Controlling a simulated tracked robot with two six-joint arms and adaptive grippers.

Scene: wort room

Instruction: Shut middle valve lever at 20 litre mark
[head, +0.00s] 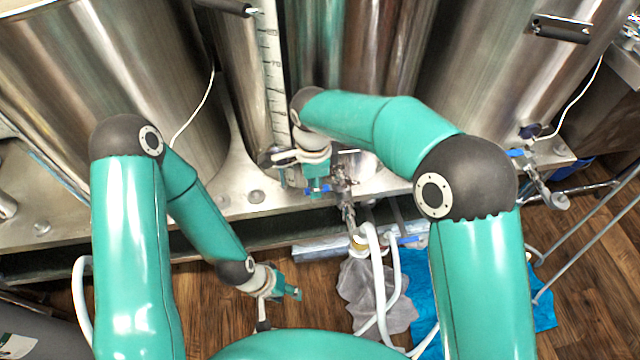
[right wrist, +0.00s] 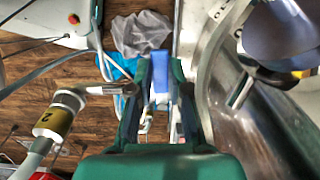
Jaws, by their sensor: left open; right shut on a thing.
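The middle steel vessel (head: 345,60) stands behind the arms, with a white marked scale (head: 270,60) upright on its left side. The liquid level on it cannot be read. My right gripper (head: 318,188) is at the valve fittings (head: 342,185) below the vessel, shut on the blue valve lever (head: 316,190). In the right wrist view the blue lever (right wrist: 160,72) lies between the two fingers (right wrist: 160,90). The gripper hides part of the valve. My left gripper (head: 287,292) is open and empty, lower and to the left, over the floor.
Two more steel vessels (head: 90,70) (head: 480,70) flank the middle one. White hoses (head: 380,285) hang near a grey cloth (head: 362,285) and a blue cloth (head: 420,300) on the wooden floor. Another blue-levered valve (head: 530,165) is at right. A yellow "2" label (right wrist: 57,121) shows at left.

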